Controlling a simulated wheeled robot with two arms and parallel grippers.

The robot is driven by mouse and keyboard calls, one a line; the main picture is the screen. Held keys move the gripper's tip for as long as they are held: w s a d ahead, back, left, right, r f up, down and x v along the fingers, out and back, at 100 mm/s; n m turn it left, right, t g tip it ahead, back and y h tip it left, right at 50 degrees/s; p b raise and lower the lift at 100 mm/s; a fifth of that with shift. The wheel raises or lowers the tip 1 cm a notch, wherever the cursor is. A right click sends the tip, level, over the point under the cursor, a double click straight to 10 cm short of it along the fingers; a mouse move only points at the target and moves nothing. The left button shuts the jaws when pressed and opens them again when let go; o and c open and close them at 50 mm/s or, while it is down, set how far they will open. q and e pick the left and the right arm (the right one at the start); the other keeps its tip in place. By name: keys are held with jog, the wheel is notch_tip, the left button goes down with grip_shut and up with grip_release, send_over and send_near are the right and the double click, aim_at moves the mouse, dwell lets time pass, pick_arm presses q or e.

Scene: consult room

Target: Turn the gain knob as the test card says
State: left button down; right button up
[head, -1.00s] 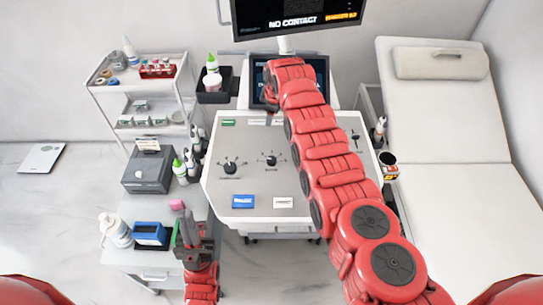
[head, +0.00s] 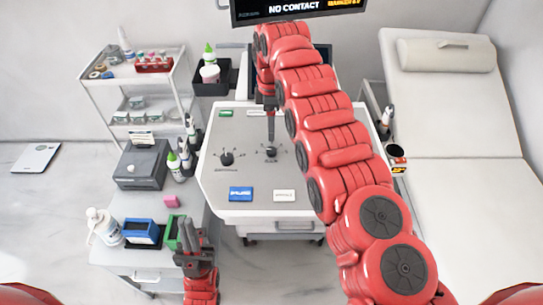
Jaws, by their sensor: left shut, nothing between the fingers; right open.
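A grey console panel (head: 255,175) carries a left dark knob (head: 227,157) and a middle dark knob (head: 270,153), each ringed by marks. Their labels are too small to read, so I cannot tell which is the gain knob. My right gripper (head: 271,137) points down at the middle knob with its fingertips just above or beside it; contact is unclear. It is open, seen edge-on. My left gripper (head: 188,228) is shut and empty over the small cart's front. Blue (head: 241,193) and white (head: 284,195) cards lie on the panel; I cannot identify the test card.
My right arm covers the panel's right side. A monitor (head: 298,10) reads "NO CONTACT". The cart (head: 130,204) holds a pink block (head: 171,201), blue box (head: 141,232), green box (head: 174,232), bottles and a grey box (head: 142,166). An exam couch (head: 455,110) stands right.

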aim_at(271, 150)
notch_tip(271, 150, down, 10)
jog(key=shift+r+p, duration=0.25)
jog(key=shift+p, duration=0.2)
grip_shut()
